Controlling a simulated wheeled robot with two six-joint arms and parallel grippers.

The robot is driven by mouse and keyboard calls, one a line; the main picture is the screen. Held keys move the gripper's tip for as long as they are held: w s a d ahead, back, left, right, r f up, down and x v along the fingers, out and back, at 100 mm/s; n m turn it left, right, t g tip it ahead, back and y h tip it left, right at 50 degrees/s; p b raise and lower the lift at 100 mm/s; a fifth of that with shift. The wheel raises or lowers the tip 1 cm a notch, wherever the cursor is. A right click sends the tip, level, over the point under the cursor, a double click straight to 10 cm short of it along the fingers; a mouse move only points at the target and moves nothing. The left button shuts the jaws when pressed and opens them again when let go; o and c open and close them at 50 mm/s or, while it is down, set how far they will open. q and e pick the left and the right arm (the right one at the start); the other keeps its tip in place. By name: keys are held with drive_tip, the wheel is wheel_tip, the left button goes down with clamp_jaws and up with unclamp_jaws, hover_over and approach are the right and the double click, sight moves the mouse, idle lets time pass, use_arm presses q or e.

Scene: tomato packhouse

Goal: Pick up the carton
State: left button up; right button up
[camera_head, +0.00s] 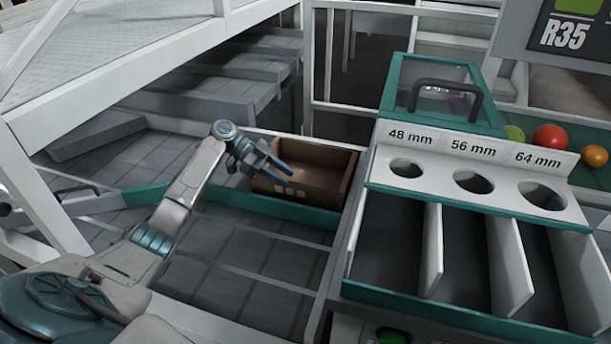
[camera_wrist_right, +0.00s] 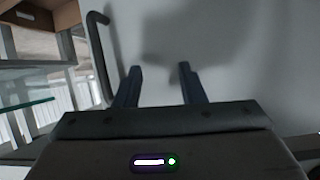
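The carton (camera_head: 322,180) is a brown, open-topped box with pale square marks on its front. It stands upright at the back of the grey tiled surface, left of the sizing station. My left gripper (camera_head: 284,166) is at the carton's left end, its fingers apart and overlapping the carton in the head view. I cannot tell whether they touch it. Part of the carton's left end is hidden behind the gripper. My right gripper (camera_wrist_right: 160,75) shows in the right wrist view, with its fingers apart and nothing between them, in front of a pale surface.
The white sizing station (camera_head: 467,160) with round holes and dark chutes stands right of the carton. A teal-framed lid (camera_head: 405,85) with a dark handle is behind it. Tomatoes (camera_head: 550,137) lie at far right. Tiled surface in front of the carton is clear.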

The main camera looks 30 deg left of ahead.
sight(292, 181)
use_arm(q)
drive_tip(key=x, duration=0.3)
clamp_jaws()
